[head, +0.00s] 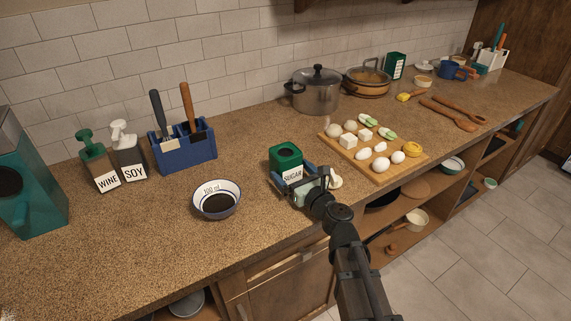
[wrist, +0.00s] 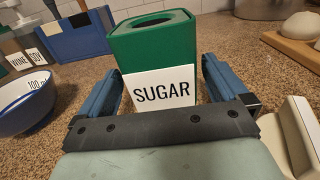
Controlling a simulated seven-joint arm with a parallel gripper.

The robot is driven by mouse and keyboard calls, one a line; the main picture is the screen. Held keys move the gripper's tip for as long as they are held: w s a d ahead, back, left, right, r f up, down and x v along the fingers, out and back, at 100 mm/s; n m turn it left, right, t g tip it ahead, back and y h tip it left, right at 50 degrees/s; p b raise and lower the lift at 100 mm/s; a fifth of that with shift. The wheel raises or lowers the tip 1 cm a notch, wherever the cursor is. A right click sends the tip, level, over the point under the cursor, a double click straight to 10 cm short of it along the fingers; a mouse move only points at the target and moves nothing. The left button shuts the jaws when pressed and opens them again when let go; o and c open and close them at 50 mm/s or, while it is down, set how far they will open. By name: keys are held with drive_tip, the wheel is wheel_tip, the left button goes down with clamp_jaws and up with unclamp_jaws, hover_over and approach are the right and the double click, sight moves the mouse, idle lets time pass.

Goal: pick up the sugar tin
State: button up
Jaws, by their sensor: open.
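The sugar tin (head: 285,157) is a green box with a round opening on top and a white SUGAR label. It stands upright on the counter. In the wrist view the sugar tin (wrist: 152,48) is straight ahead, with its label facing me. My gripper (head: 291,178) is open at the near side of the tin. In the wrist view the blue fingers of my gripper (wrist: 160,85) lie to the left and right of the tin's lower part. I cannot tell whether either finger touches it. The fingers and palm hide the tin's base.
A white and blue bowl (head: 217,199) stands left of the tin. A wooden board (head: 347,148) with eggs and cubes lies to the right. A blue utensil holder (head: 184,152) and WINE (head: 98,167) and SOY (head: 128,155) bottles stand further left. The counter's front left is clear.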

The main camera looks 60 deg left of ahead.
drive_tip(key=a, duration=0.4)
drive_tip(key=shift+a, duration=0.35)
drive_tip(key=shift+c, duration=0.3)
drive_tip(key=c, duration=0.9)
